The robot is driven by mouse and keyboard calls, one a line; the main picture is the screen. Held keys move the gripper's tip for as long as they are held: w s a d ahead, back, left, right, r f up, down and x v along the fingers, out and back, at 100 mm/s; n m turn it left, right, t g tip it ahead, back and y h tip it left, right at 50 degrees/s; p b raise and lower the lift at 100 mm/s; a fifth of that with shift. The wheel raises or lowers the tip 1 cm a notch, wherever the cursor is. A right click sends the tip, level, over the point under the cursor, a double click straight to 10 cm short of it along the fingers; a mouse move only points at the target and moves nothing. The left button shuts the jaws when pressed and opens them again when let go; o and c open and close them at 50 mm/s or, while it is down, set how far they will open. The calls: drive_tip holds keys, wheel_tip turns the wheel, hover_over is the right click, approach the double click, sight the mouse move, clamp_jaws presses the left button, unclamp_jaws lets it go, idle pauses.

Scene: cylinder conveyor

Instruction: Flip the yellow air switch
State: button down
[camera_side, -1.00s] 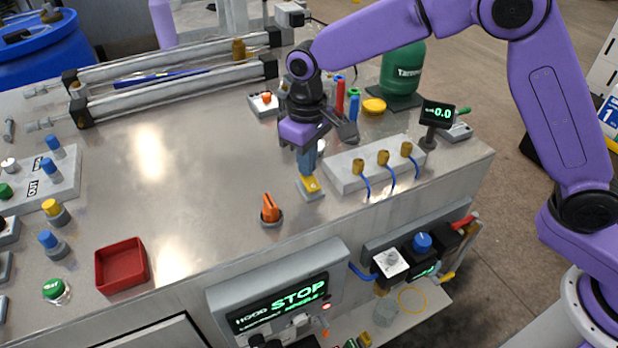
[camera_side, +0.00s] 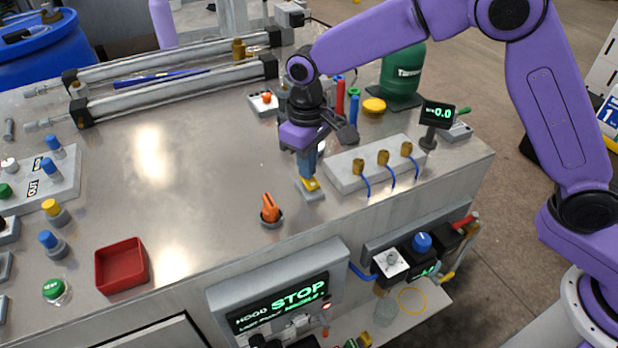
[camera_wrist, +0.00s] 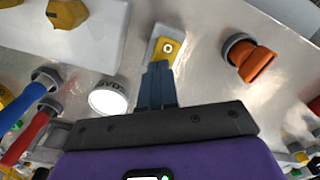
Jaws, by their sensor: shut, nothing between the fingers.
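The yellow air switch (camera_side: 311,184) is a small yellow rocker on a grey base plate, on the metal table near its front edge. In the wrist view the switch (camera_wrist: 168,47) shows just beyond my fingertips, with a round light mark on it. My gripper (camera_side: 308,174) points down with its blue fingers shut and empty. The fingertips (camera_wrist: 158,66) are at the near edge of the switch, over part of it. I cannot tell whether they touch it.
An orange knob (camera_side: 270,210) stands to the left of the switch. A grey block with brass fittings and blue hoses (camera_side: 348,176) is close on the right. Red and blue cylinders (camera_side: 340,97) stand behind. The table's middle left is clear.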

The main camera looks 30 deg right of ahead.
drive_tip(key=shift+r, duration=3.35)
drive_tip(key=shift+s+d, duration=0.1)
drive_tip(key=shift+s, duration=0.05)
drive_tip(key=s+d+n, duration=0.3)
drive_tip(key=s+d, duration=0.9)
drive_tip(key=s, duration=0.3)
drive_tip(key=s+d+f+n, duration=0.1)
drive_tip(key=s+d+n, duration=0.2)
drive_tip(key=s+d, duration=1)
drive_tip(key=shift+s+n, duration=0.3)
drive_tip(key=shift+s, duration=0.7)
